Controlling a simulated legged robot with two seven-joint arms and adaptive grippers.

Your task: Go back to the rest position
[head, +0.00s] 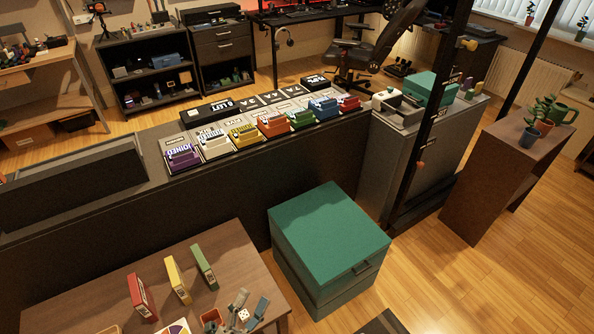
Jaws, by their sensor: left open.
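My left gripper (249,304) shows at the bottom edge of the head view, low over the near wooden table (215,250). Its two grey fingers are apart and nothing is seen held between them. A small white die (243,314) shows close to the fingers; whether they touch it I cannot tell. Most of my left arm is out of the picture. My right gripper is not in view.
Red (141,296), yellow (177,280) and green (204,266) game boxes stand on the near table. A green storage box (330,240) stands to its right. Behind runs a dark counter with a row of colourful blocks (272,124).

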